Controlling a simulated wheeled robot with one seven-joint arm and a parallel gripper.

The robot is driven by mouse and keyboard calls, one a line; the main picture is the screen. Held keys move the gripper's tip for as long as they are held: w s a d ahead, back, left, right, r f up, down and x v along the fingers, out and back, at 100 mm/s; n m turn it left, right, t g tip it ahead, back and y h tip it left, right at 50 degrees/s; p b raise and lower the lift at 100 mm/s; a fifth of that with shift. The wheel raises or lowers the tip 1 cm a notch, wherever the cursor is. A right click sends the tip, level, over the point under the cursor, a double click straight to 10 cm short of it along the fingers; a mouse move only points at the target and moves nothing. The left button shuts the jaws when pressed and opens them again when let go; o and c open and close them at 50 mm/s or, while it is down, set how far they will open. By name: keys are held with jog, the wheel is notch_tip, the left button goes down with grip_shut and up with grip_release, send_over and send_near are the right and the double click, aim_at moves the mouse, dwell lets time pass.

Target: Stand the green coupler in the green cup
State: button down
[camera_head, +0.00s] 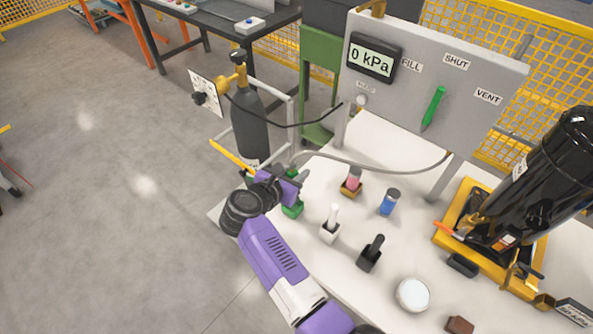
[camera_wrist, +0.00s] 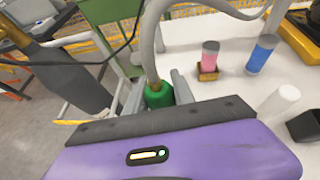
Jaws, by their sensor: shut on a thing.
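The green coupler (camera_wrist: 158,96) is a short green cylinder with a grey hose rising from its top, in the wrist view. My gripper (camera_wrist: 156,92) is shut on it, one grey finger on each side. In the head view my gripper (camera_head: 288,186) is over the near left part of the white table. The green cup (camera_head: 292,209) shows there as a green piece just below my gripper, partly covered by it. The cup cannot be made out in the wrist view. Whether the coupler's lower end is inside the cup or above it cannot be told.
The grey hose (camera_head: 375,169) arches from my gripper to the panel (camera_head: 455,75). Right of the cup are a pink cylinder (camera_head: 354,177), a blue cylinder (camera_head: 390,201), a white holder (camera_head: 329,233) and a black holder (camera_head: 369,257). A gas bottle (camera_head: 247,125) stands behind my gripper.

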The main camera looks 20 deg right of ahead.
jog(key=shift+f+b, duration=1.95)
jog(key=shift+f, duration=0.55)
jog(key=shift+f+b, duration=0.5)
jog(key=shift+f, duration=0.05)
jog(key=c, duration=1)
grip_release()
jog(key=v, duration=0.7)
jog(key=shift+s+a+r, duration=0.15)
jog(key=shift+s+a, duration=0.05)
jog(key=shift+a, duration=0.15)
